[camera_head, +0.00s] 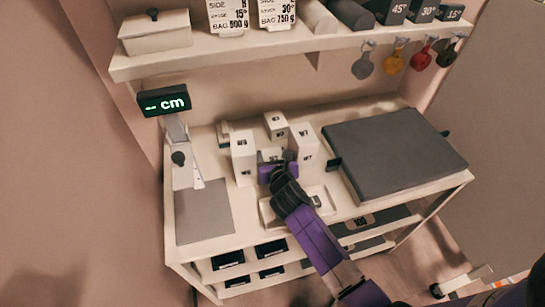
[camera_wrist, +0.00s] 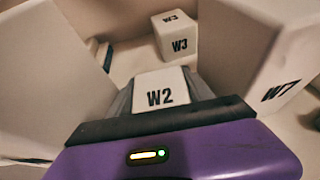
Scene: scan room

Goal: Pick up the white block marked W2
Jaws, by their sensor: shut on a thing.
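The white block marked W2 (camera_wrist: 160,93) sits between my gripper's fingers (camera_wrist: 160,100) in the wrist view, with its label facing the camera. My gripper (camera_head: 277,160) is shut on it. In the head view the gripper is among the white blocks on the table, and it mostly hides W2. I cannot tell whether W2 touches the tabletop.
A tall white block (camera_head: 243,158) stands close on the left and the W7 block (camera_head: 304,150) close on the right. The W3 block (camera_head: 276,125) stands behind. A grey pad (camera_head: 392,155) lies to the right, and a height gauge (camera_head: 178,150) stands left. A shelf (camera_head: 250,52) runs above.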

